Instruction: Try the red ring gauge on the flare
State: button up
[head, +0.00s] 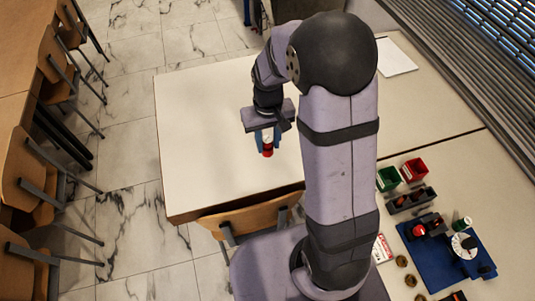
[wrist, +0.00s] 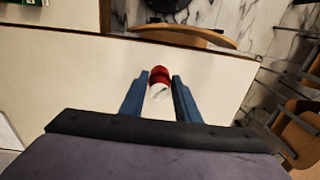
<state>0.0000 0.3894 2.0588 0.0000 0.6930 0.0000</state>
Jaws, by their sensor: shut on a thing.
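My gripper (head: 267,138) is shut on a red-and-white piece (head: 267,151) and holds it over the pale table, its red end pointing down. In the wrist view the piece (wrist: 159,76) sits between the two blue fingers of my gripper (wrist: 160,80), with a rounded red end and a white part with a dark mark. I cannot tell for sure whether it is the red ring gauge. A red round thing (head: 419,230) stands on the blue mat (head: 431,268) at the right. I cannot make out which thing is the flare.
The mat also bears a white disc-like fixture (head: 464,245) and a green-topped cylinder (head: 462,223). Green (head: 388,178) and red (head: 414,169) bins and a dark rack (head: 411,201) stand behind it. The table (head: 205,130) under my gripper is clear. A chair (head: 250,218) stands at its edge.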

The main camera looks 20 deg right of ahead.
dwell(0.3)
jog(key=s+d+f+m, duration=0.2)
jog(key=s+d+m, duration=0.25)
jog(key=d, duration=0.65)
jog(key=s+d+f+m, duration=0.25)
jog(key=s+d, duration=0.25)
jog(key=d, duration=0.6)
jog(key=s+d+f+m, duration=0.2)
jog(key=s+d+m, duration=0.3)
jog(key=s+d, duration=0.6)
jog(key=s+d+f+m, duration=0.1)
jog(key=s+d+m, duration=0.55)
jog(key=s, duration=0.65)
jog(key=d+r+n, duration=0.2)
jog(key=d, duration=0.5)
jog(key=shift+r+b, duration=0.15)
jog(key=shift+b, duration=0.15)
jog(key=shift+s+n, duration=0.1)
jog(key=shift+n, duration=0.25)
grip_shut()
jog(key=shift+f, duration=0.3)
